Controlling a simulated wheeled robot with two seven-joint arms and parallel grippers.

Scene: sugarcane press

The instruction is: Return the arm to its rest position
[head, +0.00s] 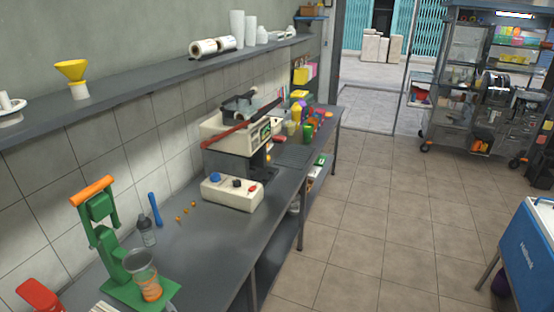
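Neither of my arms nor grippers shows in the head view. A white press machine (236,138) with a red lever (242,126) stands on the long grey counter (205,245). A low white control box (232,191) with a blue knob and a red knob sits in front of it. A green hand press (112,240) with an orange handle stands at the near left of the counter. A clear cup (143,268) with orange contents is on its green base.
A wall shelf (130,86) holds a yellow funnel (72,71) and rolls. Colourful bottles (300,118) crowd the counter's far end. A blue cooler (535,255) stands at the right edge, and a metal cart (482,85) at the back right. The tiled floor between is clear.

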